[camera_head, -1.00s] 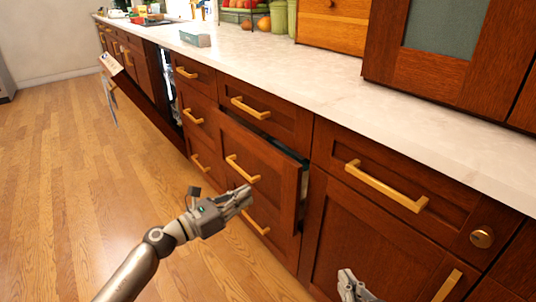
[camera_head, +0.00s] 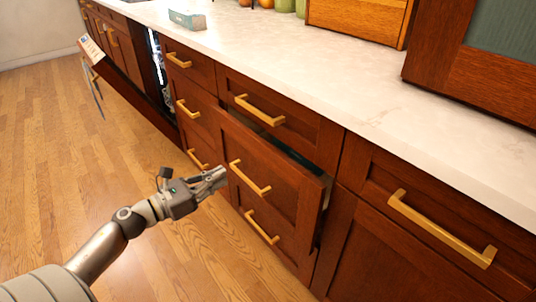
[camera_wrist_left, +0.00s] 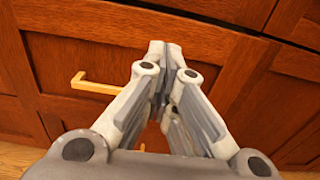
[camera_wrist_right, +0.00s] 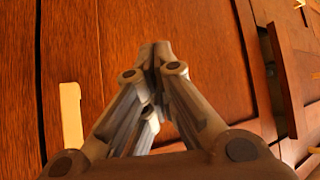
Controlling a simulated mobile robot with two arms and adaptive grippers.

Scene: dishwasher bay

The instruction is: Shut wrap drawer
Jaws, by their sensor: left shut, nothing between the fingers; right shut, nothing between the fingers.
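The wrap drawer, seemingly the brown wooden front (camera_head: 268,152) with a brass bar handle (camera_head: 250,178), stands partly pulled out in the head view. A dark gap shows along its top and right side; its contents are hidden. My left gripper (camera_head: 222,173) is shut and empty, just left of this front near the handle's left end, and appears apart from it. In the left wrist view its closed fingertips (camera_wrist_left: 165,48) point at a wooden front beside a brass handle (camera_wrist_left: 92,85). My right gripper (camera_wrist_right: 155,48) is shut and empty before a wooden panel, outside the head view.
A shut drawer (camera_head: 285,110) lies above the open one, and another handled drawer (camera_head: 425,215) is to its right. The pale countertop (camera_head: 400,125) overhangs them. An open dishwasher door (camera_head: 130,95) stands out far left. The wood floor (camera_head: 60,160) is clear.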

